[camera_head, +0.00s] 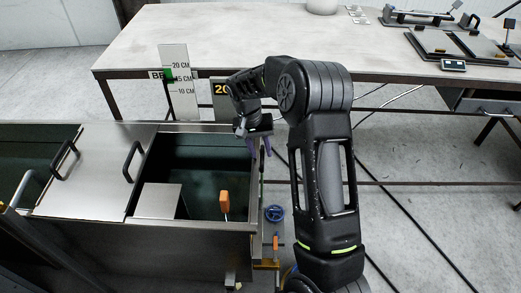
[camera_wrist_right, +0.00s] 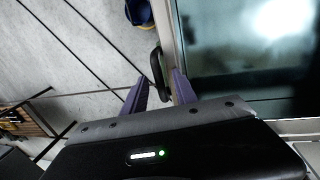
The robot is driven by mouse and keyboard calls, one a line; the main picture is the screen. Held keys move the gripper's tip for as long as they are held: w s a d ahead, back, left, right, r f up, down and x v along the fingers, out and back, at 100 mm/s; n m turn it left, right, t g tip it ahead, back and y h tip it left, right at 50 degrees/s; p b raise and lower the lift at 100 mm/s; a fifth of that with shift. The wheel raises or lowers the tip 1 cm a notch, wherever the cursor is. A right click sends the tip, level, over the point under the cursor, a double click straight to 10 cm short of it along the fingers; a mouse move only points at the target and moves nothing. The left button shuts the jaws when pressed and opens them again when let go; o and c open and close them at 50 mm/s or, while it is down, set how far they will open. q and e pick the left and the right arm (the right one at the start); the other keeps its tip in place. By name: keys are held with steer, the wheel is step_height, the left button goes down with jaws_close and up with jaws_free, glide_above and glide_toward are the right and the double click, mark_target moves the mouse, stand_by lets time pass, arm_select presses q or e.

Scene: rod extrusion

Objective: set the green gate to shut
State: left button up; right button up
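I cannot make out for certain which part is the green gate. A black handle (camera_wrist_right: 157,72) stands at the outer rim of an open metal tank (camera_head: 245,228). In the right wrist view, the purple fingers of my right gripper (camera_wrist_right: 160,92) are apart, with the handle between their tips. No firm contact shows. In the head view my right gripper (camera_head: 259,147) points down over the tank's right edge, and my wrist and arm hide part of that edge. The tank's inside is dark green (camera_head: 205,150). My left gripper is not in view.
A metal lid (camera_head: 90,175) with black handles covers the tank's left part. An orange handle (camera_head: 225,201) stands inside. A scale board with a green mark (camera_head: 169,75) stands behind, before a long table (camera_head: 220,40).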

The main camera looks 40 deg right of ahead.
step_height(320, 180, up, 8)
steer(key=w+a, duration=0.1)
steer(key=shift+f, duration=0.15)
steer(key=shift+a, duration=0.1)
stand_by(0.5)
